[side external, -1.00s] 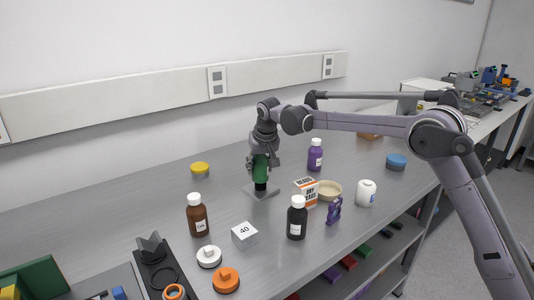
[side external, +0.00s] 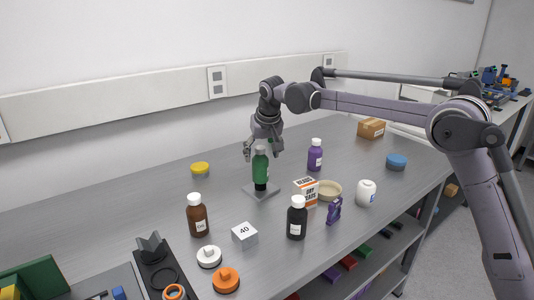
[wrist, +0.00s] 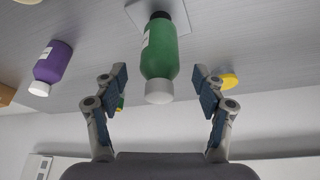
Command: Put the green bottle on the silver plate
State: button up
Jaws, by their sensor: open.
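In the wrist view the two fingers (wrist: 160,80) are on either side of the bottle, with gaps between, holding nothing.
A purple bottle (side external: 315,157) stands to the right of the plate. A printed box (side external: 305,191), a beige bowl (side external: 328,190) and a black bottle (side external: 297,222) are toward the front right. A brown bottle (side external: 197,219) and yellow lid (side external: 200,168) are to the left.

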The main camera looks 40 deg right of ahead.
jog(key=s+r+n, duration=0.1)
jog(key=s+r, duration=0.7)
jog(key=s, duration=0.3)
jog(key=s+f+n+t, duration=0.1)
jog(key=s+f, duration=0.3)
jog(key=s, duration=0.4)
jog(key=s+d+f+t+y, duration=0.1)
jog(key=s+f, duration=0.3)
jog(key=s, duration=0.4)
jog(key=s+d+f+n, duration=0.1)
jog(key=s+f, duration=0.3)
jog(key=s, duration=0.4)
jog(key=shift+n+t, duration=0.3)
jog(key=shift+t, duration=0.1)
